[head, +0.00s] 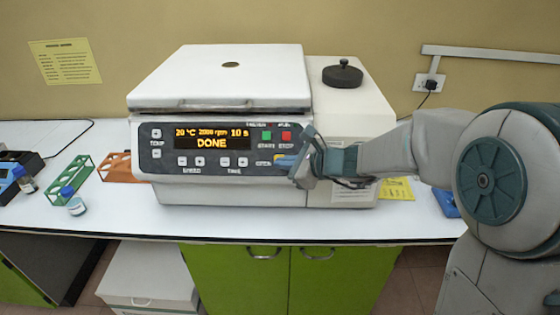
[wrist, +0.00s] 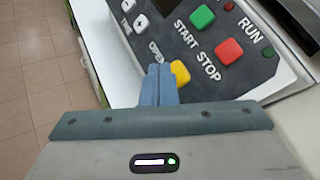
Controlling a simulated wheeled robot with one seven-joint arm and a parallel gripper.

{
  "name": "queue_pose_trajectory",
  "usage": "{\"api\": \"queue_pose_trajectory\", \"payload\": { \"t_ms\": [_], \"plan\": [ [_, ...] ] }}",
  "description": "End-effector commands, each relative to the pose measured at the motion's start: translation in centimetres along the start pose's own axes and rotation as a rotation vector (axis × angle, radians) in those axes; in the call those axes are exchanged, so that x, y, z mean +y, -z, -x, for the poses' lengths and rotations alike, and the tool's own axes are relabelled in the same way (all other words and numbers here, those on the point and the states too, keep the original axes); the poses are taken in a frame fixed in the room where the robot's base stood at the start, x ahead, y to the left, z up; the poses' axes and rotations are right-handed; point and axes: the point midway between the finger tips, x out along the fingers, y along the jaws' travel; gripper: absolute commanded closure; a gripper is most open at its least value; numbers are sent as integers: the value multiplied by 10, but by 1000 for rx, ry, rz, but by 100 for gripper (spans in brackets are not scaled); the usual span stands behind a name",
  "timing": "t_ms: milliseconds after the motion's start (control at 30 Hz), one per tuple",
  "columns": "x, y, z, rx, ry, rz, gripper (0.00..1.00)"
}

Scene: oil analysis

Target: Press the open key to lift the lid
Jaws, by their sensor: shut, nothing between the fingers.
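The centrifuge (head: 230,185) stands on the bench with its white lid (head: 225,78) down. Its display (head: 208,137) reads 20 °C, 2000 rpm, 10 s and DONE. The yellow open key (wrist: 181,74) is at the lower right of the panel, beneath the green start key (wrist: 202,17) and the red stop key (wrist: 229,51). My gripper (wrist: 158,72) is shut and empty, its blue fingertips overlapping the left edge of the yellow key in the wrist view. In the head view my gripper (head: 284,161) is at the panel's right end and partly hides the key. I cannot tell whether they touch.
A black knob (head: 342,74) sits on the machine's right top. Green (head: 70,180) and orange (head: 118,168) tube racks and blue-capped bottles (head: 74,203) stand at the left. A yellow note (head: 397,189) lies right of the machine. The front bench strip is clear.

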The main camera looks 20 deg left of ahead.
Motion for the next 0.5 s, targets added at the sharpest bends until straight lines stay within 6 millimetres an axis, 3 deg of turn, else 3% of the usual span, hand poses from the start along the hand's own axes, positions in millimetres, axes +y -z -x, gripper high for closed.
{"api": "queue_pose_trajectory", "payload": {
  "t_ms": [500],
  "plan": [
    [-4,5,-6,1,0,0,100]
  ]
}}
